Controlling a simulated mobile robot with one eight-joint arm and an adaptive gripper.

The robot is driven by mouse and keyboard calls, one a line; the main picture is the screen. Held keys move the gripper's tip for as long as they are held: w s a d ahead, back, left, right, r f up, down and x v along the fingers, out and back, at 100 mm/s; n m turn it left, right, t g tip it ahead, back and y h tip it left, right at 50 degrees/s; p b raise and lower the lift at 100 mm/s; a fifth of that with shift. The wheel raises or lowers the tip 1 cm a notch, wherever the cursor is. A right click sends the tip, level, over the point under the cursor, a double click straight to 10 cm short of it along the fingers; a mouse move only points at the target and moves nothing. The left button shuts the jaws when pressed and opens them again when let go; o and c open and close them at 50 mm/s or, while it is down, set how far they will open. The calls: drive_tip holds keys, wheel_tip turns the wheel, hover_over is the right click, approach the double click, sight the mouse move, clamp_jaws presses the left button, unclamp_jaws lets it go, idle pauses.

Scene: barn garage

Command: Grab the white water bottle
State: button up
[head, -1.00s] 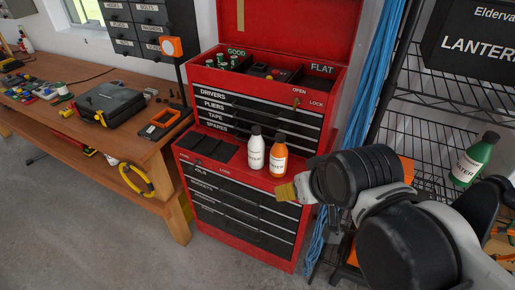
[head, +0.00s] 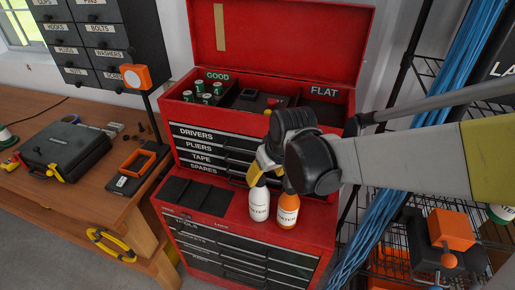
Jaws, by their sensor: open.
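The white water bottle (head: 259,205) stands upright on the ledge of the red tool chest (head: 327,215) in the head view. An orange bottle (head: 288,209) stands upright close to its right. My gripper (head: 256,180) is at the white bottle's top, coming from above and behind. The bottle's cap and neck are partly hidden by the gripper. The gripper is open; its fingers are small in this view, and I cannot tell whether they touch the bottle. My arm crosses from the right and covers part of the upper chest.
Dark trays (head: 197,195) lie on the ledge left of the bottles. Green cans (head: 208,98) sit in the open chest top. A wooden workbench (head: 95,200) with a black case (head: 66,150) stands left. Blue cables (head: 385,225) and wire shelving are at right.

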sight(261, 180)
drive_tip(key=b+x, duration=0.2)
drive_tip(key=x, duration=0.5)
drive_tip(key=shift+a, duration=0.2)
clamp_jaws()
